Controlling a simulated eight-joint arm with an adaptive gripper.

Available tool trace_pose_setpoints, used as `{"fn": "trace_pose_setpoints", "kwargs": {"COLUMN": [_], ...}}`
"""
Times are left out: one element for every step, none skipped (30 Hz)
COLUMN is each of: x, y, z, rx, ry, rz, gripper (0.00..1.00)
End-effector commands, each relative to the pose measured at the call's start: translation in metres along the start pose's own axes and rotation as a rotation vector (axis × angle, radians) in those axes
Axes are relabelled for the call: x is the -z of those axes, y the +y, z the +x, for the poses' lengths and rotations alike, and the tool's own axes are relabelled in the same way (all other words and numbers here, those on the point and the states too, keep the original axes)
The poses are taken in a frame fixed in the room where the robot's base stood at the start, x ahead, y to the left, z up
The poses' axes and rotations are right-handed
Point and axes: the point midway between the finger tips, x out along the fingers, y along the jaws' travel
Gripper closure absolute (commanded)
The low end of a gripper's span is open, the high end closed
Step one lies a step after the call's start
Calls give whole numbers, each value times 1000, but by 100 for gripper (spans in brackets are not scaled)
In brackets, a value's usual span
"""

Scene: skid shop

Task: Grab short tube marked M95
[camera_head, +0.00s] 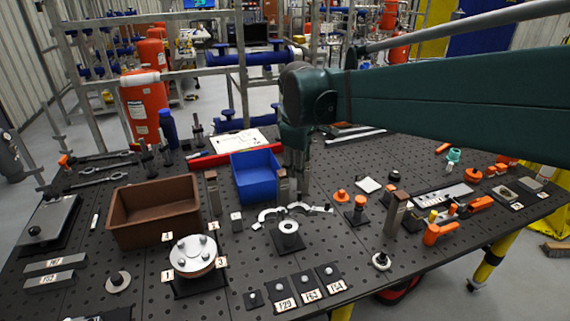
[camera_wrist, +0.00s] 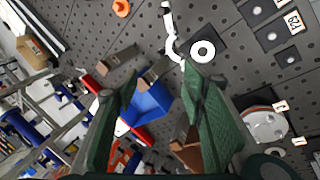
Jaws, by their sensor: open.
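I cannot read M95 on anything in these frames. Candidate pieces are upright brownish posts on the table: one by the brown bin (camera_head: 212,192), one in front of the blue bin (camera_head: 283,187), and a taller one (camera_head: 395,213) at right. Two brown posts also show in the wrist view, one at left (camera_wrist: 112,62) and one (camera_wrist: 152,76) near the blue bin. My gripper (camera_head: 294,190) points down over the table just right of the blue bin. In the wrist view my gripper (camera_wrist: 165,85) has its green fingers wide apart, with nothing held between them.
The brown bin (camera_head: 118,217) and blue bin (camera_head: 236,181) stand left of my gripper. A bolted round flange (camera_head: 193,253), a white ring (camera_head: 287,226) and labelled black plates (camera_head: 308,284) lie in front. Orange-handled tools (camera_head: 440,232) crowd the right. Two labelled bars (camera_head: 52,272) lie at left.

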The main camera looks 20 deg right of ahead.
Motion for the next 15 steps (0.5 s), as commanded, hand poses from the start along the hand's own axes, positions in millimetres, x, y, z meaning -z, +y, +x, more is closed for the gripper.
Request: {"fn": "trace_pose_setpoints", "kwargs": {"x": [4, 6, 9, 11, 13, 16, 17, 19, 21, 23, 25, 27, 29, 30, 32], "y": [9, 13, 19, 23, 28, 33, 37, 42, 47, 51, 55, 60, 64, 68, 73], "z": [1, 3, 6, 8, 10, 13, 15, 17, 20, 23, 26, 29, 31, 34, 38], "rx": [2, 4, 6, 8, 10, 12, 14, 16, 19, 21, 24, 27, 30, 33, 37], "ry": [-10, -16, -24, -30, -35, -43, -49, -56, -64, -70, -75, -83, -88, -94, -102], "rz": [-23, -38, -59, -73, -90, -110, -126, -141, -162, -177, -193, -213, -228, -243, -263], "gripper": [59, 59, 59, 59, 59, 59, 59, 59, 59, 59, 59, 59, 59, 59, 59]}}
